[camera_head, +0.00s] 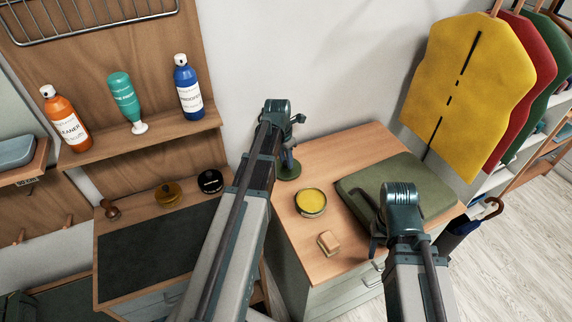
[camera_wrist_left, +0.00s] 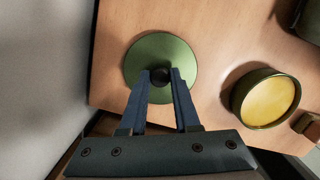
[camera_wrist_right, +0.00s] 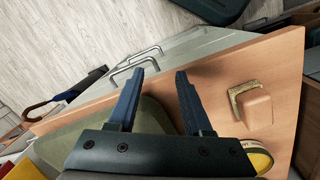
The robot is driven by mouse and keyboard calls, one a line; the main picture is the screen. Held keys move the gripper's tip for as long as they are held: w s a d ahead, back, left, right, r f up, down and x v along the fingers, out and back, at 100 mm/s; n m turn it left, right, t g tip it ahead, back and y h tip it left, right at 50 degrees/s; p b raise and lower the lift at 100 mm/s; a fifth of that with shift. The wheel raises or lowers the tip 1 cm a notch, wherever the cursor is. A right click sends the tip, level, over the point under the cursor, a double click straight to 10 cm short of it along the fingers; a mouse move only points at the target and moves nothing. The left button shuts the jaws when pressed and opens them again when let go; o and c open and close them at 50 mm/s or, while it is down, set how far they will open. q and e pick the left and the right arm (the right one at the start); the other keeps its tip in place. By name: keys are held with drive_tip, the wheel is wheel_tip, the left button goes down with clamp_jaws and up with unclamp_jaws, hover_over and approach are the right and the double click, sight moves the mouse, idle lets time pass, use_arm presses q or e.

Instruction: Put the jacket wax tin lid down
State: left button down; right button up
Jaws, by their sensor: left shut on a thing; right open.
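The jacket wax tin lid (camera_wrist_left: 176,47) is a round green disc with a dark knob. It also shows in the head view (camera_head: 290,173) at the back left of the wooden cabinet top. My left gripper (camera_wrist_left: 160,78) is shut on the lid's knob, with the lid below its fingertips. I cannot tell whether the lid touches the wood. The open wax tin (camera_head: 311,202), full of yellow wax, stands in front and to the right of the lid, apart from it. My right gripper (camera_wrist_right: 157,84) is open and empty, over the front right of the cabinet top.
A folded green cloth item (camera_head: 385,183) covers the right of the wooden top (camera_head: 334,150). A small tan block (camera_head: 328,242) lies near the front edge. Jackets (camera_head: 465,85) hang at the right. A dark-matted bench (camera_head: 150,250) with two small tins stands at left.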

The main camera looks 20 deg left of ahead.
sight(283, 171)
use_arm(q)
drive_tip(key=shift+r, duration=0.1)
drive_tip(key=shift+f, duration=0.25)
drive_tip(key=c, duration=0.6)
unclamp_jaws()
drive_tip(key=shift+r, duration=0.1)
drive_tip(key=shift+c, duration=0.2)
drive_tip(key=shift+r, duration=0.15)
wheel_tip(283, 171, up, 12)
drive_tip(key=s+p, duration=0.1)
drive_tip(key=p, duration=1.1)
drive_tip(key=shift+s+a, duration=0.25)
drive_tip(key=shift+s, duration=0.1)
